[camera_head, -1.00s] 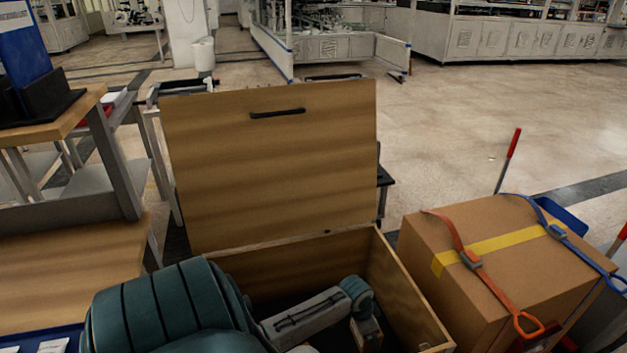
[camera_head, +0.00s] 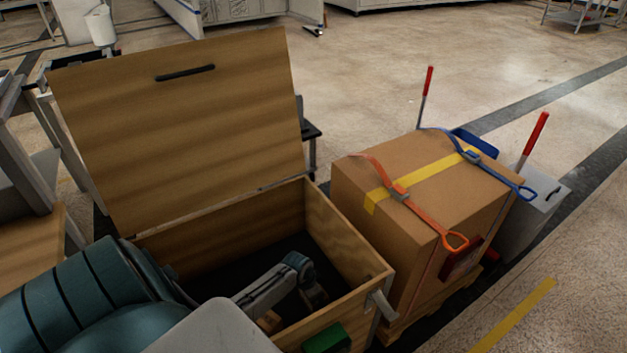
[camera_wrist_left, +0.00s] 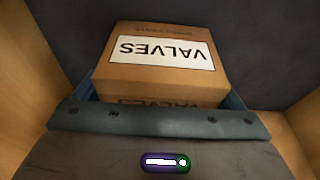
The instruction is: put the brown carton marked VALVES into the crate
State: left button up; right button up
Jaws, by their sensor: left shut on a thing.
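The brown carton marked VALVES (camera_wrist_left: 160,75) fills the middle of the left wrist view, its white label upside down there. My left gripper (camera_wrist_left: 163,90) is shut on it, with a blue-grey finger along each side. The crate (camera_head: 345,238) is a wooden box with its lid (camera_head: 185,120) standing open at the back. In the head view my left arm reaches down into the crate, and the carton is mostly hidden there. In the wrist view wooden walls stand on both sides of the carton, above a dark floor. I cannot tell whether it touches the floor. My right gripper is not in view.
A large strapped carton (camera_head: 430,180) with yellow tape stands close to the crate's right side. A grey box (camera_head: 535,212) and red-handled rods (camera_head: 533,140) are beyond it. A green item (camera_head: 327,338) is at the crate's front edge. Open floor lies to the right.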

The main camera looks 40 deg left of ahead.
pick_arm(q)
jog(key=shift+f, duration=0.1)
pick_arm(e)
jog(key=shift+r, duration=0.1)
pick_arm(q)
jog(key=o, duration=0.9)
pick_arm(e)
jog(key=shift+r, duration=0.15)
pick_arm(q)
jog(key=shift+r, duration=0.35)
jog(key=p+v, duration=0.2)
jog(key=v, duration=0.9)
jog(key=shift+s+a+r, duration=0.1)
jog(key=shift+s+r, duration=0.05)
jog(key=shift+r, duration=0.15)
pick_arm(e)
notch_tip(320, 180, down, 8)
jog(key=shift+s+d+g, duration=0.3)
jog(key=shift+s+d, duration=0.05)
